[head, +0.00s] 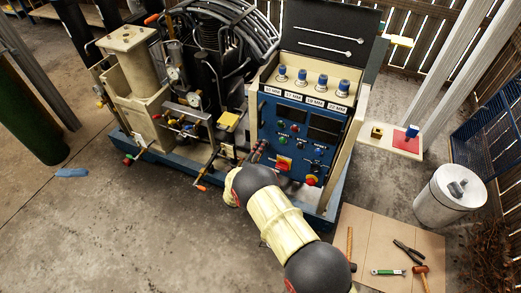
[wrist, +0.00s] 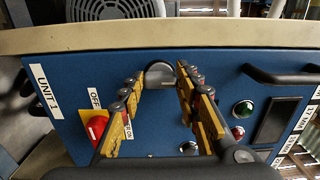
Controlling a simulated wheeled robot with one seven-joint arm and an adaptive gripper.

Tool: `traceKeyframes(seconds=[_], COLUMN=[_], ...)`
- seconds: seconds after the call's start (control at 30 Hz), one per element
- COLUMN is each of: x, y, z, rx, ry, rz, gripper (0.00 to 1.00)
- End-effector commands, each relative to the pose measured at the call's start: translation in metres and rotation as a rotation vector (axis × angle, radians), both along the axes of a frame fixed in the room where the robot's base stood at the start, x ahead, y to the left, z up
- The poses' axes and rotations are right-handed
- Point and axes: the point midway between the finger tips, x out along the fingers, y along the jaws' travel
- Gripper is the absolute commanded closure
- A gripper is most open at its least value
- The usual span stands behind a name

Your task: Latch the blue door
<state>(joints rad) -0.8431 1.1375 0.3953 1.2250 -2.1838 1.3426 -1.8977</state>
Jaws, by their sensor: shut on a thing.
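The blue door (head: 272,132) is the front panel of the compressor's control cabinet, with displays, buttons and red switches. It looks flush with its cream frame. In the wrist view, the blue door (wrist: 222,66) fills most of the picture below a cream edge. My gripper (head: 257,150) is at the door's left side in the head view, partly hidden by my arm. In the wrist view, my gripper (wrist: 161,76) has its yellow-padded fingers on both sides of a dark grey rounded latch (wrist: 160,70) near that edge. The latch's exact turn is hard to tell.
A red switch on a yellow plate (wrist: 97,125) sits close to the left finger. A black handle (wrist: 280,76) sticks out at right. Tools lie on a cardboard sheet (head: 375,232), and a metal canister (head: 449,198) stands at right. The floor at left is mostly clear.

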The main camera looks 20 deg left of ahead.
Motion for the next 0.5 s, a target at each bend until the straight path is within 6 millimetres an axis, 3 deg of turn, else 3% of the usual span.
traceKeyframes(seconds=[0.03,0.07,0.37,0.5], x=[-0.0002,-0.0002,-0.0002,-0.0001], y=[0.0017,0.0017,0.0006,0.0004], z=[0.0000,0.0000,-0.0001,-0.0001], rx=[0.000,0.000,0.000,0.000], ry=[0.000,0.000,0.000,0.000], rz=[0.004,0.004,0.002,0.001], gripper=[0.92,0.66,0.49,0.48])
